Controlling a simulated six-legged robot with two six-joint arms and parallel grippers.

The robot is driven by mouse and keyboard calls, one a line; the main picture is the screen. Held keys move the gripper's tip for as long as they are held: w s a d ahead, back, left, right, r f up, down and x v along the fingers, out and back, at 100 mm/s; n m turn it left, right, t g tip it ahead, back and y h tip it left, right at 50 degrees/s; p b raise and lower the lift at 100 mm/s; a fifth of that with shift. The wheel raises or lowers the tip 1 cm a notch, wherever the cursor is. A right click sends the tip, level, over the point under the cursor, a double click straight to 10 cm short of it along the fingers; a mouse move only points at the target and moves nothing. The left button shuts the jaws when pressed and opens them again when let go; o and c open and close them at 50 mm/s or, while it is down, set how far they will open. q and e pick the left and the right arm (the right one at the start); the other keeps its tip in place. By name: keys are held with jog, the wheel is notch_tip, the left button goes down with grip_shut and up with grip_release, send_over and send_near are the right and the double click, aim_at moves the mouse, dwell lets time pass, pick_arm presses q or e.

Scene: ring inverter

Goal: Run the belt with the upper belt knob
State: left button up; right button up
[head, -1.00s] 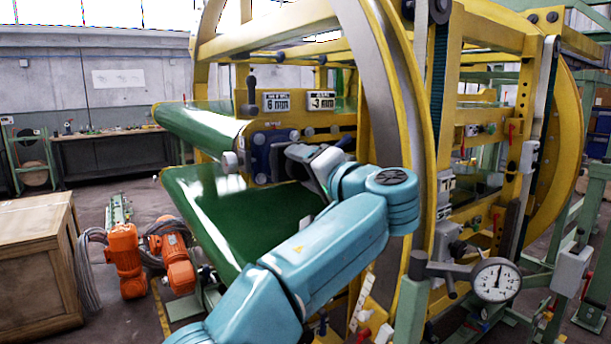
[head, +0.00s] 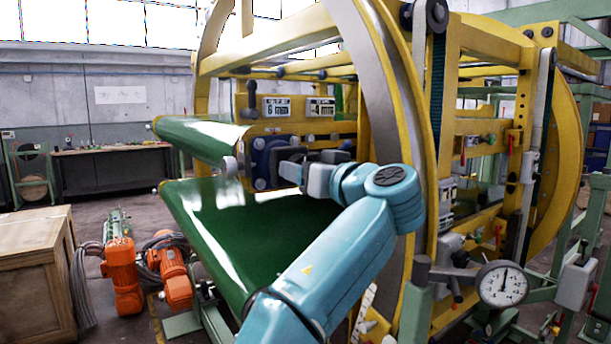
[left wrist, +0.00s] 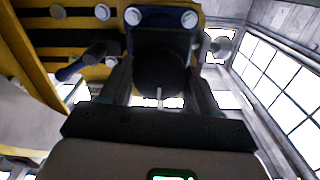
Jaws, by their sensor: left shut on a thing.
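My left arm comes in from the bottom of the head view, and its gripper (head: 292,165) points left at a dark blue plate (head: 262,158) on the yellow machine frame. In the left wrist view a dark round knob (left wrist: 160,72) sits between the two fingers, and the gripper (left wrist: 160,85) is shut on it. In the head view the fingers mostly hide the knob. The green upper belt (head: 195,137) is behind and left of the gripper, and the green lower belt (head: 245,230) is below it. My right gripper is not in view.
The big yellow ring (head: 385,90) stands close behind my forearm. A dial gauge (head: 502,284) is at the lower right. Orange motors (head: 122,275) and a wooden crate (head: 32,275) are on the floor at left. A black lever (head: 251,95) rises beside the left display.

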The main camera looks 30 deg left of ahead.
pick_arm(q)
jog(key=shift+f+n, duration=0.15)
jog(key=shift+n, duration=1.05)
jog(key=o, duration=1.1)
jog(key=shift+c, duration=0.2)
jog(key=shift+d, duration=0.1)
jog(key=b+v, duration=0.2)
jog(key=v, duration=1.4)
jog(key=shift+d, duration=0.2)
